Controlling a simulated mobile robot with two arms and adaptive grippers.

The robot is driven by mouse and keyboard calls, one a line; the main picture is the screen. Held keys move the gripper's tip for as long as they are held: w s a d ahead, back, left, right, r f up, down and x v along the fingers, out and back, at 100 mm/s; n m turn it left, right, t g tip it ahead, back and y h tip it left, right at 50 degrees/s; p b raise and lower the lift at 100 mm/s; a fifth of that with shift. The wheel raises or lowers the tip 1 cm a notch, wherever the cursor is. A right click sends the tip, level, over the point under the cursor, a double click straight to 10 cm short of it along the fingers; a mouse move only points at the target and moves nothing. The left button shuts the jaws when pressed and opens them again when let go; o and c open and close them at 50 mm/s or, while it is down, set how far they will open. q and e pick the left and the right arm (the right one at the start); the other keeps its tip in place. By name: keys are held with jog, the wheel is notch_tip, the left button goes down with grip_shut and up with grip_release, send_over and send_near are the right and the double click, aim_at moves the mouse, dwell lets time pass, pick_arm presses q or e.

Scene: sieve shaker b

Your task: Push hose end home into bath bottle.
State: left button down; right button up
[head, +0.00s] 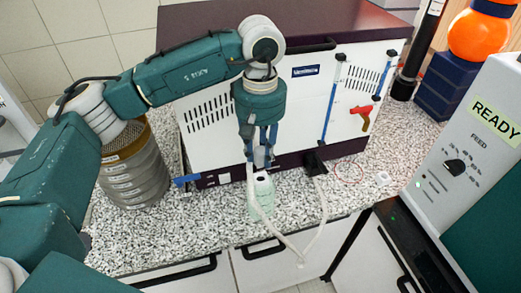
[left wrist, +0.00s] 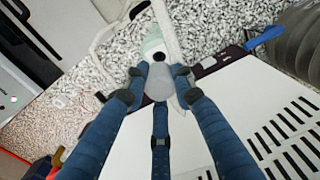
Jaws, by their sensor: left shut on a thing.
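The bath bottle (head: 262,192), pale green and translucent, stands on the speckled bench in front of the white cabinet. In the left wrist view its top (left wrist: 152,42) shows just beyond my fingertips. My left gripper (head: 262,157) points down above the bottle and is shut on the pale grey hose end (left wrist: 160,82). The white hose (head: 282,239) drops beside the bottle, hangs in a loop over the bench's front edge and rises toward a black fitting. My fingers partly hide the hose end, so I cannot tell how deep it sits in the bottle. My right gripper is out of view.
The white cabinet (head: 305,95) stands close behind the gripper. A stack of sieves (head: 135,175) is at left. The black fitting (head: 315,162) sits right of the bottle. A grey READY unit (head: 470,150) is at right. Bare bench (head: 185,235) lies left of the bottle.

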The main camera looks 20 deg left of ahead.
aim_at(261, 166)
pick_arm(q)
notch_tip(261, 166, down, 3)
jog(key=shift+f+b, duration=0.2)
jog(key=shift+b, duration=0.45)
jog(key=shift+f, duration=0.7)
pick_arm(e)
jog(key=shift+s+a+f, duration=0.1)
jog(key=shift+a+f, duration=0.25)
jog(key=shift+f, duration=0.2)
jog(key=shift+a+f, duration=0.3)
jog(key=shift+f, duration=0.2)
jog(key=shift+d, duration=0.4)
pick_arm(q)
jog(key=shift+b, duration=0.4)
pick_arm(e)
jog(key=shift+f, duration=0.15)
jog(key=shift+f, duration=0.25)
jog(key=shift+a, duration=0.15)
pick_arm(q)
jog(key=shift+b, duration=0.4)
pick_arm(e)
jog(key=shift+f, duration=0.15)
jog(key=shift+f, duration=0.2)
